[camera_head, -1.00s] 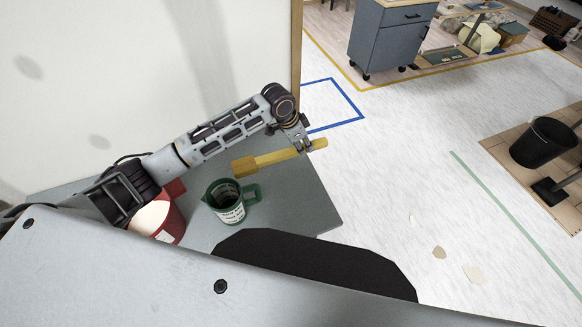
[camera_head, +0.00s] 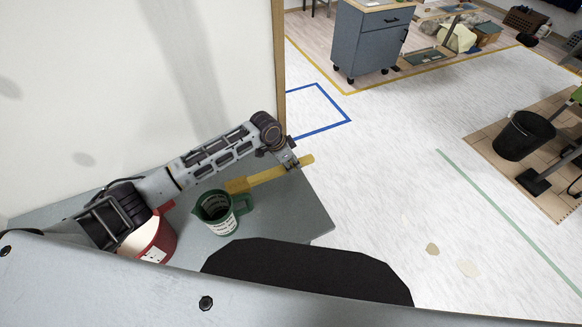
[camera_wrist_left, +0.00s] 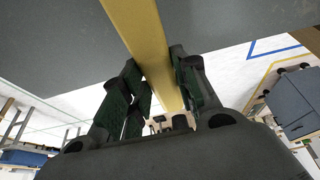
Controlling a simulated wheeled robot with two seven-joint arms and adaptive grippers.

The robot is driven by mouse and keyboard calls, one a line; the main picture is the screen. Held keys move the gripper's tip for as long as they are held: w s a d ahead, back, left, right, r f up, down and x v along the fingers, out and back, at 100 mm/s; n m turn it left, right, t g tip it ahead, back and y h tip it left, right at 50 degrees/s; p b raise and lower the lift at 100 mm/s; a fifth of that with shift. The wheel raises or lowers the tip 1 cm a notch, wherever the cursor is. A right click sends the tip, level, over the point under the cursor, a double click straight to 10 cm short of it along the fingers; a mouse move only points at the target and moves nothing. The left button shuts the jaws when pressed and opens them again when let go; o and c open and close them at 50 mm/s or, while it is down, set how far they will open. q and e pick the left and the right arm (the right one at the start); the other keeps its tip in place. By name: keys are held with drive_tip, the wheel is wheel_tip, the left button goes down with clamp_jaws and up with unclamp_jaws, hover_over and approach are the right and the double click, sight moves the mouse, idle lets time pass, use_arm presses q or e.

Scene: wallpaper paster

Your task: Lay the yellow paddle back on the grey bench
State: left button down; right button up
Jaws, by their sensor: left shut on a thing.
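The yellow paddle (camera_head: 262,178) is in my left gripper (camera_head: 289,166), which is shut on its handle. In the head view the paddle lies slantwise, its wide block end to the left and its handle end past the gripper to the right. It shows over the right part of the grey bench (camera_head: 290,215); whether it touches the top I cannot tell. In the left wrist view the yellow paddle (camera_wrist_left: 150,40) runs between the two fingers of the left gripper (camera_wrist_left: 160,85). My right gripper is not in view.
A green jug (camera_head: 217,214) stands on the bench just below the paddle's block end. A red container (camera_head: 158,240) stands left of it, partly behind my arm. A pale wall panel (camera_head: 130,90) rises behind the bench. Bare bench shows right of the jug.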

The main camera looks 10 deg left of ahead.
sight(280, 169)
use_arm(q)
drive_tip(key=shift+f, duration=1.5)
drive_tip(key=c, duration=1.1)
unclamp_jaws()
drive_tip(key=shift+r, duration=0.1)
drive_tip(key=shift+v, duration=5.95)
drive_tip(key=shift+s, duration=0.2)
